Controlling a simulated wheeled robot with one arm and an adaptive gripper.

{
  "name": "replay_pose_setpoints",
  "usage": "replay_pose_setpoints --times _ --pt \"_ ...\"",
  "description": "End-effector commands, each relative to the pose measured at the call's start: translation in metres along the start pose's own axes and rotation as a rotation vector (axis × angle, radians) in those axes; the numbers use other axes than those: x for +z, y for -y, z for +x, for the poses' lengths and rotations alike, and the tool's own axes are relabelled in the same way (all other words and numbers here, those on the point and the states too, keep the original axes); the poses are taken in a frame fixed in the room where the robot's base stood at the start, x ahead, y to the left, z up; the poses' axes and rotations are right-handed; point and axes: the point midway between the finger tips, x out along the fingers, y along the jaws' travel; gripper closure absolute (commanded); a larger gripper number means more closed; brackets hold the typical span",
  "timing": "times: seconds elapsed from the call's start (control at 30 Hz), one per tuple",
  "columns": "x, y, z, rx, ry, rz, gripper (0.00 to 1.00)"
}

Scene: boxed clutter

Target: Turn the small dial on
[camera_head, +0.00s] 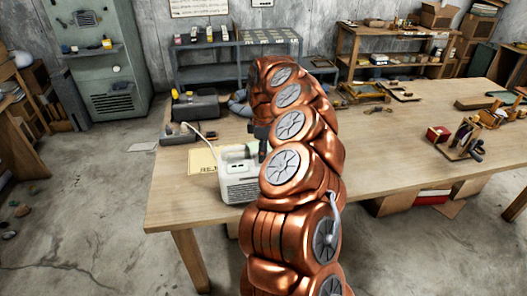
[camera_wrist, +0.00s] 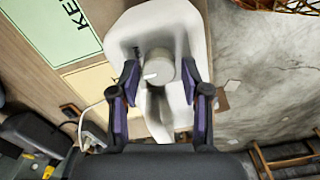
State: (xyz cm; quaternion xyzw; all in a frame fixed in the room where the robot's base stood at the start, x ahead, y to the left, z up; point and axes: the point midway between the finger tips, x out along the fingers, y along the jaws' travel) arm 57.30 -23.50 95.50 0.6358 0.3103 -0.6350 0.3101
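A white appliance (camera_head: 238,185) stands on the wooden table near its front edge, partly hidden behind my arm. In the wrist view, a small grey-beige dial (camera_wrist: 157,67) with a white pointer mark sits on the white appliance body (camera_wrist: 125,32). My gripper (camera_wrist: 159,74) is open, with one purple-padded finger on each side of the dial. Small gaps seem to show between the fingers and the dial; I cannot tell if either touches it. In the head view, a dark part of my gripper (camera_head: 262,140) shows just above the appliance; the rest is hidden by my arm.
A yellow sheet (camera_head: 202,160) lies beside the appliance on the table (camera_head: 375,160). A green sheet (camera_wrist: 50,30) shows in the wrist view. A red box (camera_head: 437,134) and wooden items are far right.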

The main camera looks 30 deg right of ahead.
Motion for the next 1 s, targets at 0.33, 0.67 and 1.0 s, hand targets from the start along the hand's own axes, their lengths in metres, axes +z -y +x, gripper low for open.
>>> replay_pose_setpoints --times 0.33,0.67,1.0 --pt "0.0000 0.0002 0.0000 -0.001 0.000 0.000 0.93" --pt "0.0008 0.0000 0.0016 -0.001 0.002 0.013 1.00" --pt "0.0017 -0.0002 0.0068 -0.003 0.006 0.123 1.00"
